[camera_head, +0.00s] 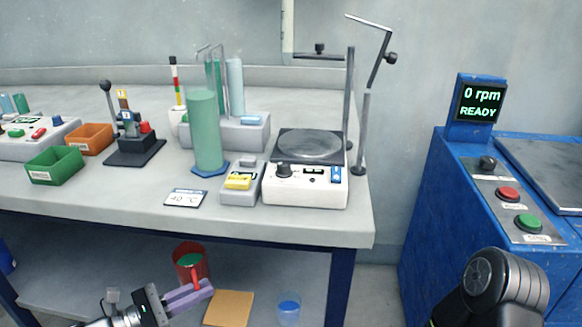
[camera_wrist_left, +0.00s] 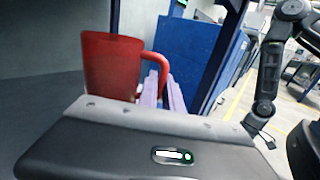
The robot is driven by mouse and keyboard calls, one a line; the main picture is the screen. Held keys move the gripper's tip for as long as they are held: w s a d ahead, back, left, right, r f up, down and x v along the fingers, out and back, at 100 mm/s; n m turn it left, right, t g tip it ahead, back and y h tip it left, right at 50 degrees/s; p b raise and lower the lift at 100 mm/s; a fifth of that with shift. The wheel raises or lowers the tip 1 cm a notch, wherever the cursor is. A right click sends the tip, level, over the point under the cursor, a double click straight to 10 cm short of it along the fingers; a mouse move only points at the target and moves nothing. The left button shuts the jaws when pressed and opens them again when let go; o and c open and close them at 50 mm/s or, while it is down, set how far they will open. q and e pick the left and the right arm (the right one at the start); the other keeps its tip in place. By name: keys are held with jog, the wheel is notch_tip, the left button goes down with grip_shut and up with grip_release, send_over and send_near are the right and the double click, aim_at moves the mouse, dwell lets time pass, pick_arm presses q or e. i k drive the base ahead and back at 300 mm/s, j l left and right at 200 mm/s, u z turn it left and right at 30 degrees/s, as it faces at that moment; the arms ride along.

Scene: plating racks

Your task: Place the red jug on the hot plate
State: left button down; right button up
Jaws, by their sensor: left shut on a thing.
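The red jug (camera_head: 189,263) has green contents and is at the lower shelf below the bench, in front of the table's edge in the head view. It also shows upright in the left wrist view (camera_wrist_left: 110,65), with its handle to the right. My left gripper (camera_head: 207,287) is shut on the jug's handle; its purple fingers also show in the left wrist view (camera_wrist_left: 172,92). Whether the jug touches the shelf cannot be told. The hot plate (camera_head: 310,145) is a white unit with a dark top and round grey plate on the bench; its top is empty.
A metal stand (camera_head: 350,100) with clamp arms rises at the hot plate's back right. A clear beaker with blue contents (camera_head: 289,307) is on the lower shelf (camera_head: 120,270).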

aim_at(316, 144)
jog(key=k+l+u, duration=0.15)
jog(key=l, duration=0.2)
jog(key=l+u, duration=0.1)
jog(key=l, duration=0.25)
jog(key=k+l+u, duration=0.15)
jog(key=l, duration=0.2)
jog(key=k+l+u, duration=0.1)
jog(key=l, duration=0.2)
